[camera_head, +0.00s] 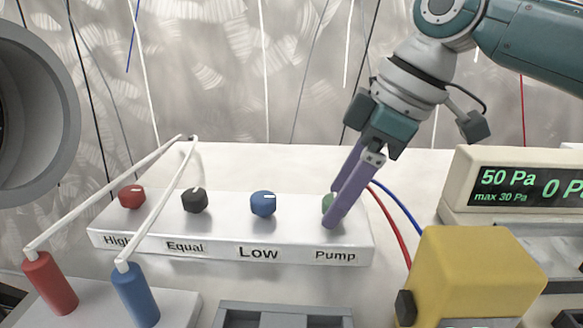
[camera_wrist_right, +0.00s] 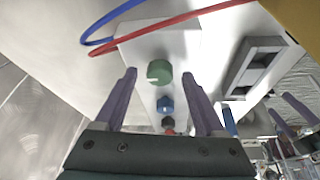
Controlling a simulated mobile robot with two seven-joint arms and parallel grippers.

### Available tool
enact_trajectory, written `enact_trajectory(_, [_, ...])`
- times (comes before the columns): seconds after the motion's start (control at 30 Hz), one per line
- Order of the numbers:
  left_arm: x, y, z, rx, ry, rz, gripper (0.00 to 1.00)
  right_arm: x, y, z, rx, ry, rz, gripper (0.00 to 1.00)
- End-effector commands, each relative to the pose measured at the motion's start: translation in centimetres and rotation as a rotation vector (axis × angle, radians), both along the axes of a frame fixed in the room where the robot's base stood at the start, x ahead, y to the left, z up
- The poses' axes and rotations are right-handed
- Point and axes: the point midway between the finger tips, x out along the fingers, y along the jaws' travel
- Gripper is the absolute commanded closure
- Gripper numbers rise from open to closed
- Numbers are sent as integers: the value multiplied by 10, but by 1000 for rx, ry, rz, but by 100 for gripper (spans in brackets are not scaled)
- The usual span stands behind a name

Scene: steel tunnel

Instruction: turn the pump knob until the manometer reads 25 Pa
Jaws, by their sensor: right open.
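The green pump knob (camera_head: 327,203) sits at the right end of a white valve block (camera_head: 300,248), above the label "Pump". In the head view it is mostly hidden behind a finger of my right gripper (camera_head: 333,208). The right wrist view shows the knob (camera_wrist_right: 159,72) between the two open purple fingertips (camera_wrist_right: 159,76), with a gap on each side. Its white mark points left in that view. The manometer (camera_head: 520,187) at the right shows "50 Pa", "max 30 Pa" and a second reading starting "0 P", cut off by the picture edge.
Red (camera_head: 131,197), black (camera_head: 195,200) and blue (camera_head: 263,204) knobs stand left of the pump knob. Blue and red hoses run behind the block's right end. A yellow box (camera_head: 480,275) stands front right. Red and blue posts with white tubes stand front left.

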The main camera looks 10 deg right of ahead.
Motion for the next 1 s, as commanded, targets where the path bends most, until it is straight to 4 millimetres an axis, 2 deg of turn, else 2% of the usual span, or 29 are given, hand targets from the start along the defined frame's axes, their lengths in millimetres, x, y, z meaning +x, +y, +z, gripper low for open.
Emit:
enact_trajectory(0.07, [0, 1, 0, 2, 0, -1, 0, 0, 0, 0, 0, 0, 0, 34])
enact_trajectory(0.63, [1, 1, 0, 4, -2, -2, 0, 0, 0, 0, 0, 0, 0, 98])
enact_trajectory(1.0, [1, -1, 7, -4, -3, 4, 0, 0, 0, 3, 0, 1, -17, 100])
